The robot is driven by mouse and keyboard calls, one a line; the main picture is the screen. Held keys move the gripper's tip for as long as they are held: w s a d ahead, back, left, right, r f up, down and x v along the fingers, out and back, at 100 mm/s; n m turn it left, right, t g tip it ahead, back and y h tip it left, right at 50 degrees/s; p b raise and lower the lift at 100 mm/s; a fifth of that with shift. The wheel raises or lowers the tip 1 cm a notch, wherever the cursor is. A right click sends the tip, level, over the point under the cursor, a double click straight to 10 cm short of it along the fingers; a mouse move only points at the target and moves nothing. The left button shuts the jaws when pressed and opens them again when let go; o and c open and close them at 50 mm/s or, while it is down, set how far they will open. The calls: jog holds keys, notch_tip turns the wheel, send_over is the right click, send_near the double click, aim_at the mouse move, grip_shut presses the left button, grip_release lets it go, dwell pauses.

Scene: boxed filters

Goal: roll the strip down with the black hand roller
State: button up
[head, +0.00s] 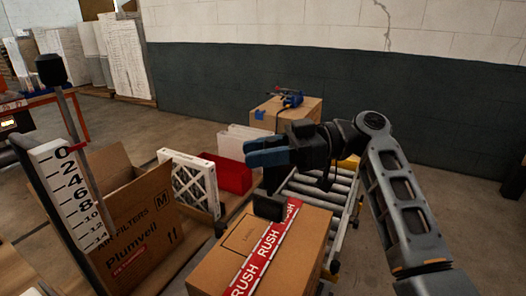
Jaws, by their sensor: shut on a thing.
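The red strip (264,252), printed RUSH in white, runs along the top of a closed brown carton (222,262) in the head view. My gripper (268,152), with blue fingers, is above the carton's far end, pointing left. It is shut on the black hand roller (268,207), whose dark block hangs below the fingers. The roller's block is at the far end of the carton, by the strip's left edge. I cannot tell whether it touches the strip. The fingers hide the top of the roller's handle.
A roller conveyor (318,187) runs behind the carton. An open Plumveil carton (140,225), a pleated filter (192,182) and a red bin (228,174) stand to the left. A height scale (68,195) is at far left. A box with a blue tool (290,100) stands behind.

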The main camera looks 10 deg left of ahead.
jog(key=shift+f+b, duration=0.85)
jog(key=shift+f, duration=2.25)
jog(key=shift+f+b, duration=0.7)
jog(key=shift+b, duration=0.15)
